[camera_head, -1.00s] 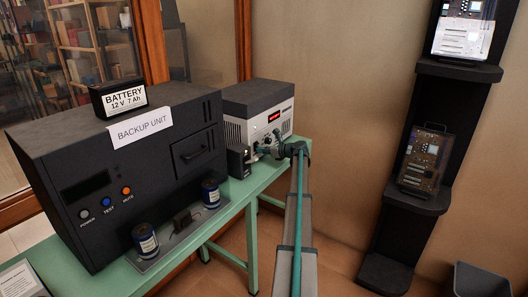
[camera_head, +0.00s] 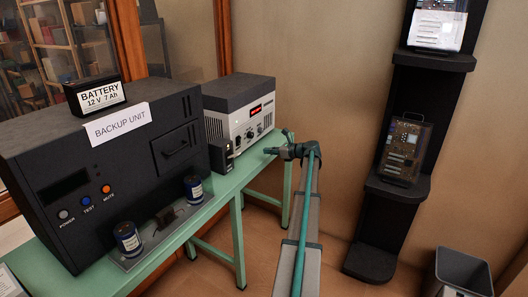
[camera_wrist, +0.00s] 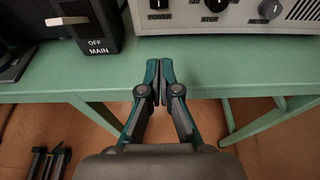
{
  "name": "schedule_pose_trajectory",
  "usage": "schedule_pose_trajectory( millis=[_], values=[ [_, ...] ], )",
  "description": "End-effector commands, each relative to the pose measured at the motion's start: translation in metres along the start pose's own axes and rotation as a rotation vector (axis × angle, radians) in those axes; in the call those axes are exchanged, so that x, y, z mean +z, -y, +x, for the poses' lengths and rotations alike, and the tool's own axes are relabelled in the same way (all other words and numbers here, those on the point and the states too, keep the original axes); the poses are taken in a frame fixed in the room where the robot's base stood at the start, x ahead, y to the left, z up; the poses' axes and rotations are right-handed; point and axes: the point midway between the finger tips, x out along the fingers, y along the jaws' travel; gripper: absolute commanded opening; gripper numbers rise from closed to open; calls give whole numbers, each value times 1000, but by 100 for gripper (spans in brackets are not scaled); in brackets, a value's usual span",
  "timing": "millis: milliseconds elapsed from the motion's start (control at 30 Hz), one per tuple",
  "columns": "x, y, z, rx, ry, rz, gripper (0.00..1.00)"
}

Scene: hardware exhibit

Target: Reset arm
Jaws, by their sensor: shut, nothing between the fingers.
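My gripper (camera_wrist: 159,90) is shut and empty in the wrist view, its teal and dark fingers together over the front edge of the green table (camera_wrist: 165,60). A black switch box (camera_wrist: 88,22) marked "OFF MAIN" stands left of the instrument.
A black backup unit (camera_head: 100,165) fills the left of the green table, with a battery (camera_head: 95,94) on top. Two dark blue cylinders (camera_head: 128,238) stand before it. A black shelf tower (camera_head: 385,225) and a grey bin (camera_head: 462,270) stand at the right. Bare floor lies between.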

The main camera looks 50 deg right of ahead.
Motion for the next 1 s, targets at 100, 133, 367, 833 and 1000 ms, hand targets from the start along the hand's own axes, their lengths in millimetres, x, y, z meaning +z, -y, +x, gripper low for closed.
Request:
schedule_pose_trajectory(
  millis=[100,133,367,833,1000],
  values=[
    [0,0,-1,0,0,0,0],
    [0,0,-1,0,0,0,0],
    [0,0,-1,0,0,0,0],
    [-59,-35,-13,43,-199,-553,0],
    [-147,-114,16,226,-358,-850,0]
  ],
)
